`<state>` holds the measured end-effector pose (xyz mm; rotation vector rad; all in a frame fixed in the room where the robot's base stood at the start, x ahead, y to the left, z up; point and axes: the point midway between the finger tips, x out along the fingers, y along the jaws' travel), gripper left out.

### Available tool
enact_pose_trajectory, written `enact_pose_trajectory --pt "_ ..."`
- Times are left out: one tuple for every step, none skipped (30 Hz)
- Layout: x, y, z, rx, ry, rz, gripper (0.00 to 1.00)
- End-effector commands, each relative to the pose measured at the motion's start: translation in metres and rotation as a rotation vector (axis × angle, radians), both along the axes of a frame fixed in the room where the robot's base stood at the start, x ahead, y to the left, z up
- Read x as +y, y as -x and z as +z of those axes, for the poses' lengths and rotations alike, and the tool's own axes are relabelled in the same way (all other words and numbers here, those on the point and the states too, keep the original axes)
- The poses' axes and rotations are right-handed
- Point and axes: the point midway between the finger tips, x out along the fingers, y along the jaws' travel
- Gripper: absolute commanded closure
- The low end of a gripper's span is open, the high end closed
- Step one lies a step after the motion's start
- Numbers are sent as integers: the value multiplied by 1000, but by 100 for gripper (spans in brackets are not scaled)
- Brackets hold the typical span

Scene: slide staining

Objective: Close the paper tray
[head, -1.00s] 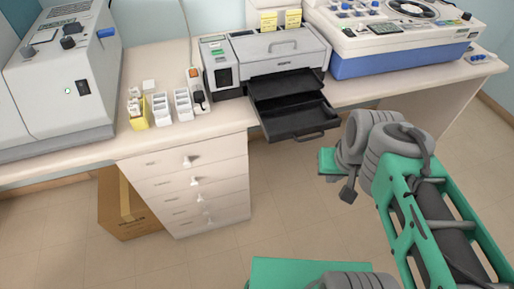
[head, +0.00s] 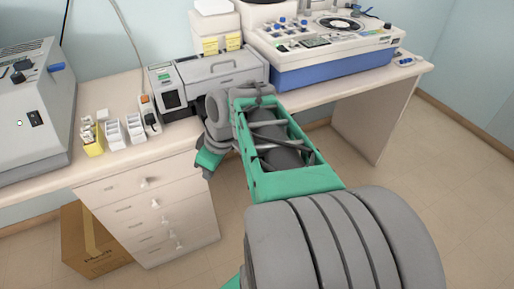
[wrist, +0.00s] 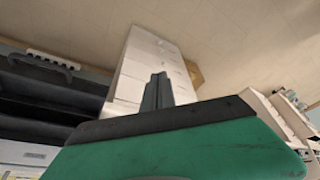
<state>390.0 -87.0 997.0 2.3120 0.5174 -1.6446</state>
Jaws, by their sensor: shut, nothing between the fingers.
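The grey printer (head: 225,72) stands on the desk. Its black paper tray is hidden behind my arm in the head view. In the wrist view the black tray (wrist: 45,95) fills the left side, with its handle (wrist: 42,63) showing, and it appears pulled out. My gripper (head: 207,173) hangs in front of the desk, below and left of the printer front. In the wrist view my gripper's fingers (wrist: 157,90) are together and empty, to the right of the tray and apart from it in the picture.
White drawers (head: 150,210) under the desk stand close left of my gripper. Small racks (head: 113,132) and a grey machine (head: 30,110) stand on the left of the desk, a blue-and-white machine (head: 330,65) on the right. A cardboard box (head: 90,240) is on the floor.

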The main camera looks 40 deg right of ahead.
Motion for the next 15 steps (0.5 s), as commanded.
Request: enact_pose_trajectory --pt "-33 -1 -1 -27 -8 59 100" --pt "-50 -1 0 -54 -7 114 100" --pt "-73 2 2 -95 -4 185 100" --pt "-91 7 3 -130 2 239 100" --pt "-109 12 4 -166 11 289 100" --pt "-131 21 6 -216 28 352 100" --pt "-146 29 8 -253 45 397 100" --pt "-160 38 9 -290 63 438 100" --pt "-176 50 11 -334 90 486 100" --pt "-187 59 13 -364 110 517 100" --pt "-195 66 14 -389 129 544 100" --pt "-203 75 15 -417 152 576 100" --pt "-208 81 16 -433 167 593 100" --pt "-211 84 17 -447 179 609 100" --pt "-214 88 17 -458 189 623 100"
